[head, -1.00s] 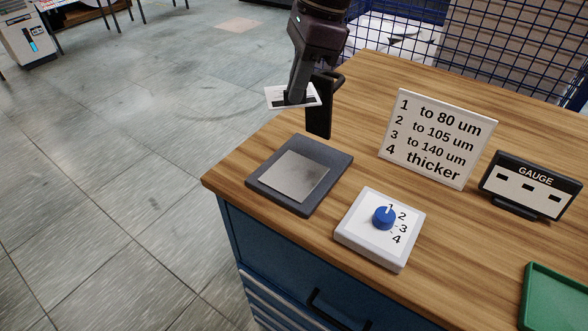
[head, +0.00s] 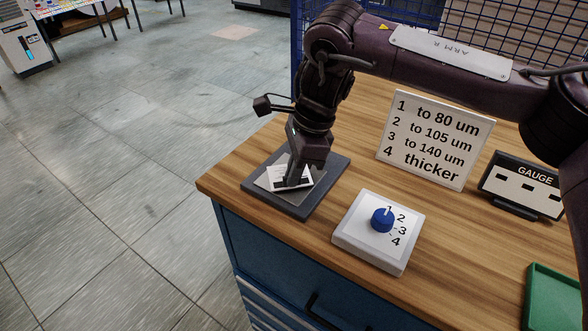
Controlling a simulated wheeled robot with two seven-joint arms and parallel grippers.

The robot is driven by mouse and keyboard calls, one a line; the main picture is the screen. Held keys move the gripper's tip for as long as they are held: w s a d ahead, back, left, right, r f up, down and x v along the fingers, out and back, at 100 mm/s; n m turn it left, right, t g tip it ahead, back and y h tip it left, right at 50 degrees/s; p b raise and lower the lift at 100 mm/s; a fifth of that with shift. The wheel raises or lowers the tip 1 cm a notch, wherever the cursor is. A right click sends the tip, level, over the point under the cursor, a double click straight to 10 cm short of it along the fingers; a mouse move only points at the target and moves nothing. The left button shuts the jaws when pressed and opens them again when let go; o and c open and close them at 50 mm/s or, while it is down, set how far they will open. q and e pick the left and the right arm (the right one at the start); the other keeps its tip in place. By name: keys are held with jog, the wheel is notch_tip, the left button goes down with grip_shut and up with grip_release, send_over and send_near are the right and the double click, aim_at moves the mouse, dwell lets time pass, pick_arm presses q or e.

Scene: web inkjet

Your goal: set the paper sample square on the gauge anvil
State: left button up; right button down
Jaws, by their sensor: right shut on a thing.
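The paper sample square (head: 278,178) is a small white piece with dark marks, held low over the gauge anvil. The anvil is a dark grey base (head: 249,190) with a lighter metal plate (head: 300,202), at the table's left corner. My right gripper (head: 292,183) is shut on the sample and points down over the plate. I cannot tell whether the sample touches the plate. The gripper hides part of both. My left gripper is not in view.
A white box (head: 368,245) with a blue dial (head: 382,220) stands right of the anvil. Behind are a thickness chart sign (head: 434,140) and a GAUGE display (head: 522,185). A green tray (head: 555,300) lies at the lower right. The table edge is close to the anvil.

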jog(key=shift+f, duration=0.3)
jog(key=c, duration=1.6)
grip_release()
jog(key=b+v, duration=0.1)
jog(key=v, duration=0.2)
jog(key=shift+r, duration=0.15)
jog(key=v, duration=0.9)
jog(key=shift+p, duration=0.3)
